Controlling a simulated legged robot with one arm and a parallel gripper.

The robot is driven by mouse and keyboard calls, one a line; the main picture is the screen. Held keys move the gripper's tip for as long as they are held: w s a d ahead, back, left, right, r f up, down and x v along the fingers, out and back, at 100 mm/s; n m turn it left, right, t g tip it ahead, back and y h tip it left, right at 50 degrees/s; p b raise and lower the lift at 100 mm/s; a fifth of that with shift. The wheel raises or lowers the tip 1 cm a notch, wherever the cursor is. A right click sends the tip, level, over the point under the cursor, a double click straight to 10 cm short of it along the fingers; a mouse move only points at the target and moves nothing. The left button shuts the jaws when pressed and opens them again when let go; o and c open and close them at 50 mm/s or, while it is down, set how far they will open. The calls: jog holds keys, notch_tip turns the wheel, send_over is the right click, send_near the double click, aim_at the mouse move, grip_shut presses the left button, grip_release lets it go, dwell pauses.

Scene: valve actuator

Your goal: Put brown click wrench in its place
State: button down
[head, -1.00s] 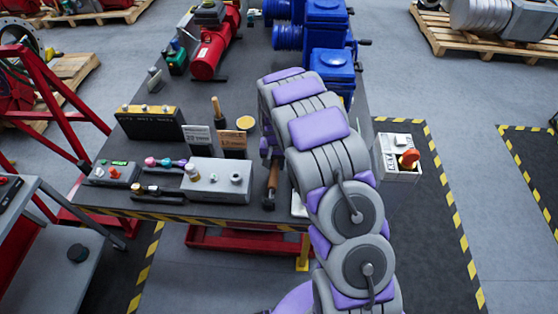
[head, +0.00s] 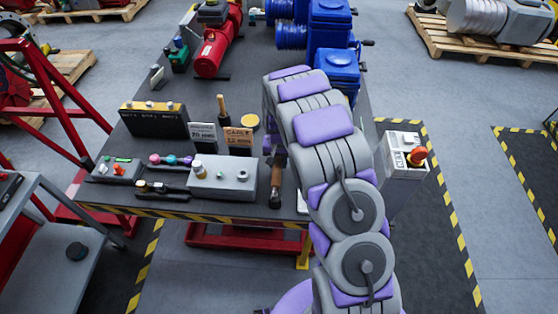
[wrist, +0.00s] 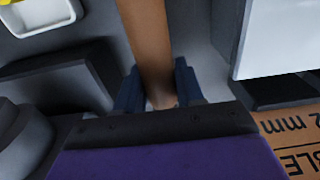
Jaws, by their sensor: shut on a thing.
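The brown click wrench (head: 276,178) hangs in my gripper, close to the right side of the grey box on the bench, its dark end pointing toward the front edge. In the wrist view its flat brown handle (wrist: 148,40) runs between the two dark blue fingers (wrist: 160,88), which are shut on it. My gripper in the head view (head: 275,155) is largely hidden behind my arm. I cannot tell whether the wrench touches the bench top.
The grey box (head: 222,178), a brown cable sign (head: 239,138), a grey sign (head: 203,134) and an upright brown-handled tool (head: 222,105) stand left of the wrench. Blue machines (head: 330,70) stand behind. A box with an orange knob (head: 405,157) is at right.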

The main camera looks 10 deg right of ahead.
jog(key=shift+d, duration=1.75)
jog(key=shift+a+p, duration=0.3)
jog(key=shift+a, duration=1.85)
jog(key=shift+d, duration=0.65)
jog(key=shift+a+f, duration=0.5)
jog(key=shift+d+f, duration=0.3)
jog(key=shift+f, duration=0.15)
jog(key=c, duration=0.6)
grip_release()
jog(key=shift+a+f, duration=0.1)
jog(key=shift+a, duration=0.05)
